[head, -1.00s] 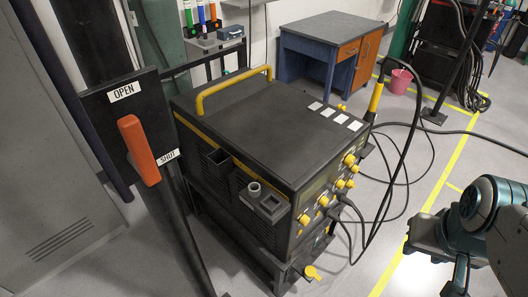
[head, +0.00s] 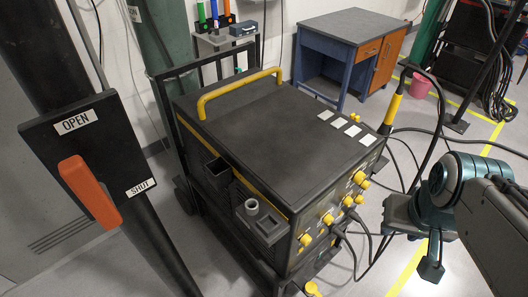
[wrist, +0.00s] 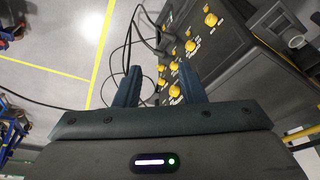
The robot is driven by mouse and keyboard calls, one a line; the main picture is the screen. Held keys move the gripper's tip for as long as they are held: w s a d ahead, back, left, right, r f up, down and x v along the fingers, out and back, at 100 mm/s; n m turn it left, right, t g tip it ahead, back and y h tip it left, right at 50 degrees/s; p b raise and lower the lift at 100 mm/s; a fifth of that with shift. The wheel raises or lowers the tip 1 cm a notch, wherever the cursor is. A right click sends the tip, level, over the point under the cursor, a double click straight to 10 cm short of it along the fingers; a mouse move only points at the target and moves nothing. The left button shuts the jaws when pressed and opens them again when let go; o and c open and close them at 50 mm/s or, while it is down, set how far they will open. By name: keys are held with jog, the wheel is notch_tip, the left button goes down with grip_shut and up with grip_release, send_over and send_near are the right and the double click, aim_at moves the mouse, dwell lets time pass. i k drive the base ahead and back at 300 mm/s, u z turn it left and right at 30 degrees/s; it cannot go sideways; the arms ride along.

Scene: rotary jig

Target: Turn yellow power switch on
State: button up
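The black machine (head: 262,128) has a front panel with several yellow knobs (head: 328,219). A separate yellow handle-like part (head: 312,288) sits low at its front, cut by the picture's bottom edge. I cannot tell which yellow control is the power switch. In the wrist view the yellow knobs (wrist: 190,46) show ahead of and right of my gripper (wrist: 158,84). Its two fingers are apart with nothing between them. In the head view my gripper is right of the panel, apart from it, and partly hidden by my arm.
An orange lever (head: 90,190) on a black plate marked OPEN and SHUT stands at left. Black cables (head: 372,238) hang from the panel and loop over the floor at right. A torch with a yellow grip (head: 393,106) stands at the machine's far right corner. A desk (head: 350,38) is behind.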

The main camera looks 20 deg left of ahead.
aim_at(359, 200)
jog(key=u, duration=0.45)
jog(key=k, duration=1.3)
jog(key=z, duration=0.4)
jog(key=i, duration=1.65)
jog(key=u, duration=0.6)
